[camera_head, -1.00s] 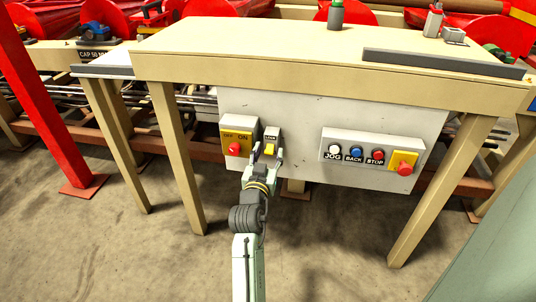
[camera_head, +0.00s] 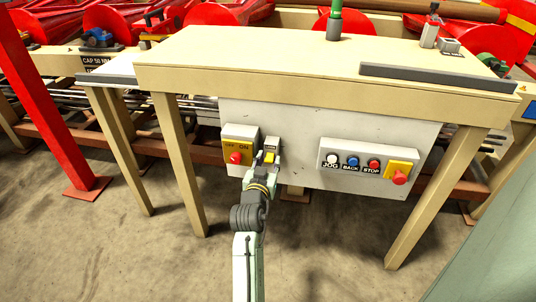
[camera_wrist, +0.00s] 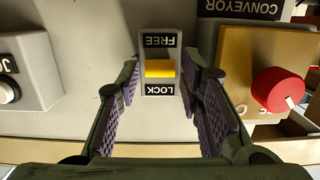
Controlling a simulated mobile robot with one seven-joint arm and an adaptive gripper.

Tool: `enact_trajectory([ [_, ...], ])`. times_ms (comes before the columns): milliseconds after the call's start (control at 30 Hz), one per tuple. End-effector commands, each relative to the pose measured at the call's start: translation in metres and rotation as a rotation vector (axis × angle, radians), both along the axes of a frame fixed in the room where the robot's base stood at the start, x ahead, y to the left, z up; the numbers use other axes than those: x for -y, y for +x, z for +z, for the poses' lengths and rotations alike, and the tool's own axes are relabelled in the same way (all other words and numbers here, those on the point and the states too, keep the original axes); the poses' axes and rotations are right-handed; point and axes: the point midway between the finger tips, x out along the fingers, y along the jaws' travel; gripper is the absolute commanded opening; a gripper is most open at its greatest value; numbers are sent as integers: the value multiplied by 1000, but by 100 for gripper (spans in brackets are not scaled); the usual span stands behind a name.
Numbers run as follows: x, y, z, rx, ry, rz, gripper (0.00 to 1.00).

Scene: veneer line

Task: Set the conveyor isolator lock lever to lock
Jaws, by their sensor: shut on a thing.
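The isolator lock lever (camera_wrist: 161,69) is a small yellow bar on a grey plate. In the wrist view, which is upside down to the head view, it lies between the FREE label (camera_wrist: 160,40) and the LOCK label (camera_wrist: 158,90), about midway. It also shows in the head view (camera_head: 269,157), on the white panel under the table. The exact contact between pads and lever is hard to see.
A yellow OFF/ON switch with a red knob (camera_head: 234,158) sits close left of the lever in the head view. A button box (camera_head: 368,162) with a red stop knob is to the right. The tabletop (camera_head: 290,55) overhangs the panel. Table legs flank it.

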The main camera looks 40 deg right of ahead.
Motion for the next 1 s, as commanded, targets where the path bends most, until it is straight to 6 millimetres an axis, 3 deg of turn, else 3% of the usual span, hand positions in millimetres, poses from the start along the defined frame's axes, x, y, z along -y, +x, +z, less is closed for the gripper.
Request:
enact_trajectory([
  [33, 0, 1, 11, -17, 20, 2, 6],
  [200, 0, 1, 16, -75, 86, 1, 6],
  [833, 1, 1, 11, -143, 168, 2, 6],
  [867, 1, 1, 11, -143, 168, 2, 35],
  [1000, 1, 1, 11, -144, 169, 1, 44],
])
